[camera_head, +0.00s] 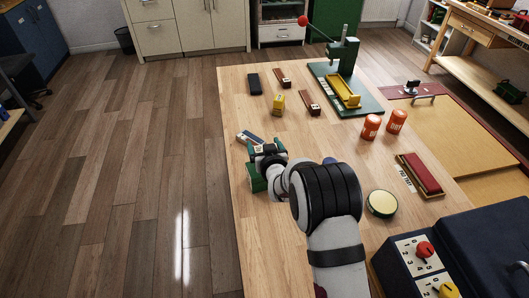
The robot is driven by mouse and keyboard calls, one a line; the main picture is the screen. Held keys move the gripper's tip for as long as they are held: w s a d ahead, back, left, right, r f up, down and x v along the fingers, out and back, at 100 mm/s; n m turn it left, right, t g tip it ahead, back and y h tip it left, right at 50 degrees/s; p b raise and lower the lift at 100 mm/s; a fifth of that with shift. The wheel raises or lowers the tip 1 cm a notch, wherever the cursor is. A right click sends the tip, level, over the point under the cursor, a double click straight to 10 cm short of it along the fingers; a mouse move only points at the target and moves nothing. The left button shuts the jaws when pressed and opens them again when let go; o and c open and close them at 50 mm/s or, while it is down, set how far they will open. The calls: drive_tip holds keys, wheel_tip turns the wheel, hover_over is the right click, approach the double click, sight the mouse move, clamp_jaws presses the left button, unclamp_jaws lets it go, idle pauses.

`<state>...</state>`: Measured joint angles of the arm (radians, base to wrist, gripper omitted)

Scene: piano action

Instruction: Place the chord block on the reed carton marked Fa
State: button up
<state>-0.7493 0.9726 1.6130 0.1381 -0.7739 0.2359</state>
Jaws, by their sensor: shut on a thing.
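My gripper (261,163) is over the left edge side of the wooden table, seen from behind and above. A green block (257,182) shows just below it, partly hidden by the gripper, and the jaws appear shut on it. A small blue-grey carton (248,138) with a pale label lies just beyond the gripper, partly covered by it. Two red-brown cartons (283,78) (309,102) with small pale labels and a black carton (254,84) lie farther back. A yellow block (278,105) with dark marks stands between them. I cannot read which carton is marked Fa.
A green press (340,85) with a yellow cradle stands at the back right. Two orange canisters (371,127) (397,121), a round tin (381,204), a red-topped pad (421,174) and a dark control box (440,250) occupy the right. The table (245,105) is clear around the cartons.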

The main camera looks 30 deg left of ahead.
drive_tip(key=shift+f, duration=1.55)
drive_tip(key=shift+f, duration=0.15)
drive_tip(key=o, duration=1.2)
drive_tip(key=shift+o, duration=0.2)
